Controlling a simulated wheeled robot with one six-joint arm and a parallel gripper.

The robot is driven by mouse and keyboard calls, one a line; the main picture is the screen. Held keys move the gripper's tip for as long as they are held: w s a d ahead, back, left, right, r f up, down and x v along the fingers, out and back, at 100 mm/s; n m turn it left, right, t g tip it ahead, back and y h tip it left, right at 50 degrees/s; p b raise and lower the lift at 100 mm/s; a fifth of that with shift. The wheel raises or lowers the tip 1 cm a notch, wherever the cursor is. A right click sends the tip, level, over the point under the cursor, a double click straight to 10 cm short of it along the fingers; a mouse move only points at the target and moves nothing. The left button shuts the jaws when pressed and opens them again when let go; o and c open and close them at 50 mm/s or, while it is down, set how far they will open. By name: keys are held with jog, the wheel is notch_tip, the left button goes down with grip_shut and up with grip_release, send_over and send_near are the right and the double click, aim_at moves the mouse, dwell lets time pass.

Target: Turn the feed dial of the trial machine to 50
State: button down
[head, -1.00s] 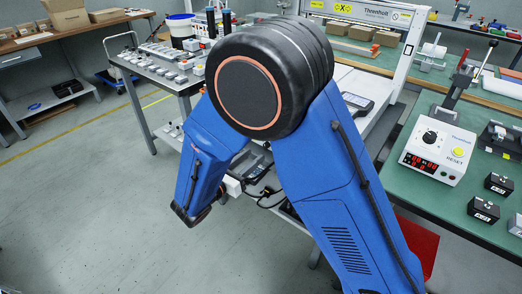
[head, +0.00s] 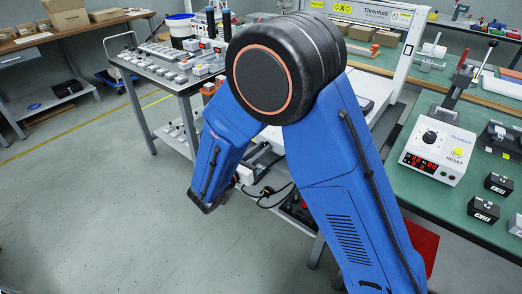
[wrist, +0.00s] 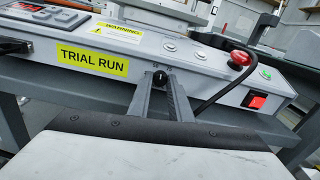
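The trial machine's grey front panel (wrist: 210,72) crosses the wrist view, with a yellow TRIAL RUN label. A small black dial (wrist: 160,79) sits on that panel, right of the label; its scale and setting are too small to read. My gripper (wrist: 161,85) points at the panel with its two grey fingers apart, one on each side of the dial. I see a gap between the fingers and cannot tell whether they touch the dial. In the head view my blue arm hides the gripper and the dial.
The panel also has a red display (wrist: 14,46), a red stop button (wrist: 239,59) and a red switch (wrist: 256,101); a black cable passes right of my fingers. A separate controller box (head: 434,156) with its own dial stands on the green bench. Floor at left is clear.

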jog(key=shift+n, duration=2.4)
jog(key=c, duration=1.6)
grip_release()
jog(key=shift+m, duration=0.3)
